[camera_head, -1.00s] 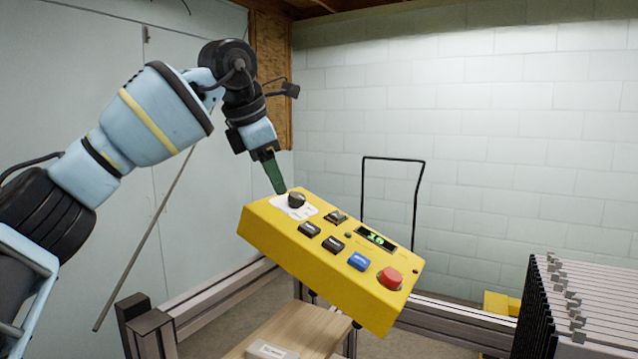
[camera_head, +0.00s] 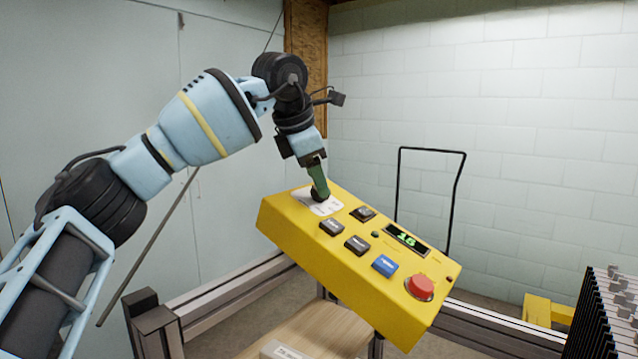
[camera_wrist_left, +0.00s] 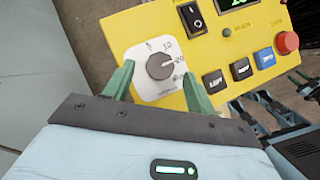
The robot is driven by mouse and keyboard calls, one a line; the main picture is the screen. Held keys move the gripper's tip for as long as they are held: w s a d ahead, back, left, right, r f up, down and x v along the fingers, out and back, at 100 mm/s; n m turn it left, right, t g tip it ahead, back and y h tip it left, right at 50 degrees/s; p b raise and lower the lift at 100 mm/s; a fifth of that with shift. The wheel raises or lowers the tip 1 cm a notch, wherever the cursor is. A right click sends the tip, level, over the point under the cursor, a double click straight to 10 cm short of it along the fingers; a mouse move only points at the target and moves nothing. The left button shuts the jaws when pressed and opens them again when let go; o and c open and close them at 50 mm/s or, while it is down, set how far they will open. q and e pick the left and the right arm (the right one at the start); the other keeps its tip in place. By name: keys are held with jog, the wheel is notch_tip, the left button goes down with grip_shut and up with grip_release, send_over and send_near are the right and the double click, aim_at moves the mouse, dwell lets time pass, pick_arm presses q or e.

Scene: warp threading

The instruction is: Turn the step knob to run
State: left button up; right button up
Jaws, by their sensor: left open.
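The yellow control box (camera_head: 340,262) is tilted in the middle of the head view. Its step knob is black and round on a white dial plate (camera_head: 304,200) at the box's upper left. In the left wrist view the knob (camera_wrist_left: 160,66) shows whole, with a pale pointer line aimed right, and the dial plate has printed marks around it. My left gripper (camera_head: 318,189) is over the knob and hides part of it in the head view. In the wrist view its green fingers are open, one on each side of the knob, with gaps between.
The box also carries a black rocker switch (camera_head: 363,213), a green display (camera_head: 407,239), dark buttons (camera_head: 356,245), a blue button (camera_head: 384,265) and a red stop button (camera_head: 420,287). Metal rails run below it. A rack of dark plates (camera_head: 608,320) stands at the right.

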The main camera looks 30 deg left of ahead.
pick_arm(q)
jog(key=shift+x, duration=1.1)
pick_arm(e)
jog(key=shift+w+r, duration=0.2)
pick_arm(q)
jog(key=c, duration=1)
